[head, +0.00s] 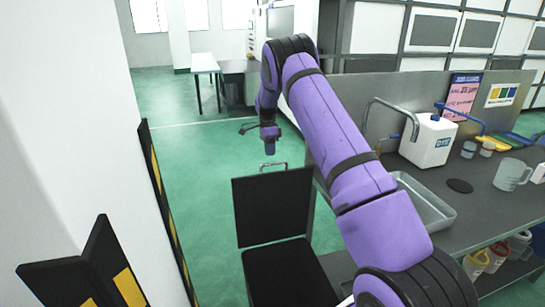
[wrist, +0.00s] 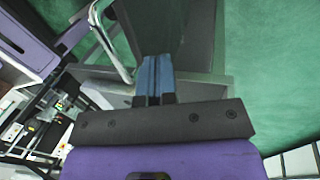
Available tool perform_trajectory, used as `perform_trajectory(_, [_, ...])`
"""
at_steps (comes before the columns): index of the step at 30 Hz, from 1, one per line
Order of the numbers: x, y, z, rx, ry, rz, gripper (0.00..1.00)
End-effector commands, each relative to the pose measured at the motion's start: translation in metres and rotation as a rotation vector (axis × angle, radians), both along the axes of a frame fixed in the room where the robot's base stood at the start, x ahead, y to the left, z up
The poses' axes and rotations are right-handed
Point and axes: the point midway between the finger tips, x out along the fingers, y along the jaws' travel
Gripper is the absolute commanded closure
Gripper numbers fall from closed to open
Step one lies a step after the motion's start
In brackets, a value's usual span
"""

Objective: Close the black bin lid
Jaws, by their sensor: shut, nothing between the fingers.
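The black bin lid (head: 273,207) stands raised in the head view, its flat dark face toward me and a metal handle (head: 273,164) at its top edge. Below it is the dark bin (head: 285,272), with a thin pale line between the two; its inside cannot be made out. My gripper (head: 270,151) points down just beyond the lid's top edge, above the handle. In the wrist view my blue fingers (wrist: 153,66) are together and empty. The handle (wrist: 112,45) is left of them, and a dark panel, seemingly the lid (wrist: 150,22), lies beyond. Contact cannot be told.
A grey workbench (head: 480,205) stands right of the bin, with a metal tray (head: 437,212), a white container (head: 428,140) and a clear jug (head: 511,175). A white wall and black-yellow panels (head: 95,270) are on the left.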

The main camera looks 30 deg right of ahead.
Motion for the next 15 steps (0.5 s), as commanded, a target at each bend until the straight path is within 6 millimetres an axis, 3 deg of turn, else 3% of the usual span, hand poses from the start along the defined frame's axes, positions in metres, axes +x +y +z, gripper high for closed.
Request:
perform_trajectory(6, [-0.025, 0.007, -0.002, 0.001, 0.0, 0.0, 1.0])
perform_trajectory(15, [-0.036, 0.011, -0.005, 0.0, -0.001, 0.0, 1.0])
